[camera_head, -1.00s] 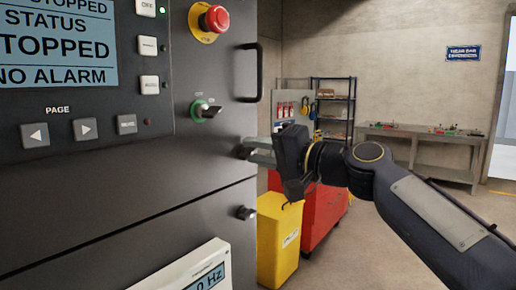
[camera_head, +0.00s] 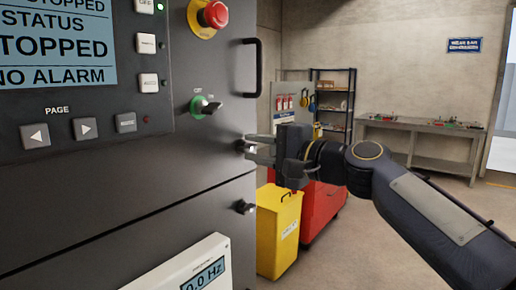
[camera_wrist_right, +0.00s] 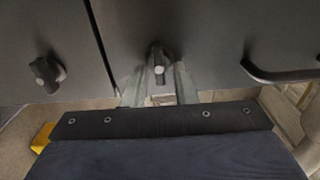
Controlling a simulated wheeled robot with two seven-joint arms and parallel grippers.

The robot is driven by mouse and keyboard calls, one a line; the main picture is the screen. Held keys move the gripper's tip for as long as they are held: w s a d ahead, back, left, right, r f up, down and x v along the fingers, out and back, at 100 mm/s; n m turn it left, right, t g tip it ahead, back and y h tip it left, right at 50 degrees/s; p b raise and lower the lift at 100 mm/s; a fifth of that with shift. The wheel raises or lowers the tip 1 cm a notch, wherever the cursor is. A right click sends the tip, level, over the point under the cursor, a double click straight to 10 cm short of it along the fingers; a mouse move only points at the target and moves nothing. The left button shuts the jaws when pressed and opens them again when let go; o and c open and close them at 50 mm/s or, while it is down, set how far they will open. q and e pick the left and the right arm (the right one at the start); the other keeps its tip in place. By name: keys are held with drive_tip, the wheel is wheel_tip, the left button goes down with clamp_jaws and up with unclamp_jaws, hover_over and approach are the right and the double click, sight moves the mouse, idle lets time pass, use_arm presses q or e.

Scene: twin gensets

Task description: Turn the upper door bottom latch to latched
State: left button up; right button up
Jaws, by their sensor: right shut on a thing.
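The upper door bottom latch (camera_head: 243,146) is a small dark knob near the right edge of the black cabinet, just above the seam between the doors. My right gripper (camera_head: 256,150) reaches it from the right, with its two pale fingers around the knob. In the right wrist view, the latch (camera_wrist_right: 157,60) sits between the two fingers (camera_wrist_right: 159,85), its grip roughly upright in that picture. The jaws are shut on it; the exact contact is hard to see. My left gripper is not in view.
A second latch (camera_head: 243,207) sits below the seam. Above are a door handle (camera_head: 251,70), a green-ringed switch (camera_head: 204,106) and a red emergency stop (camera_head: 214,14). A yellow bin (camera_head: 277,235) and red cabinet (camera_head: 322,215) stand behind my gripper. Floor at the right is clear.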

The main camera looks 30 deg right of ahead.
drive_tip(key=o, duration=1)
drive_tip(key=shift+c, duration=0.2)
drive_tip(key=b+v, duration=0.1)
drive_tip(key=v, duration=0.6)
drive_tip(key=shift+s+d, duration=0.15)
drive_tip(key=shift+s, duration=0.2)
drive_tip(key=s+a+f+n+g+h, duration=0.1)
drive_tip(key=s+a+f+n+g, duration=0.2)
drive_tip(key=f, duration=1)
drive_tip(key=s+a+f+n+g+h, duration=0.1)
drive_tip(key=s+a+f+n+g, duration=0.3)
drive_tip(key=f, duration=0.9)
drive_tip(key=s+a+f+n+g+h, duration=0.1)
drive_tip(key=s+a+f+n+g, duration=0.3)
drive_tip(key=s+f, duration=0.4)
wheel_tip(320, 180, down, 5)
drive_tip(key=shift+s+f+n, duration=0.15)
drive_tip(key=shift+s+n, duration=0.05)
drive_tip(key=shift+n, duration=0.4)
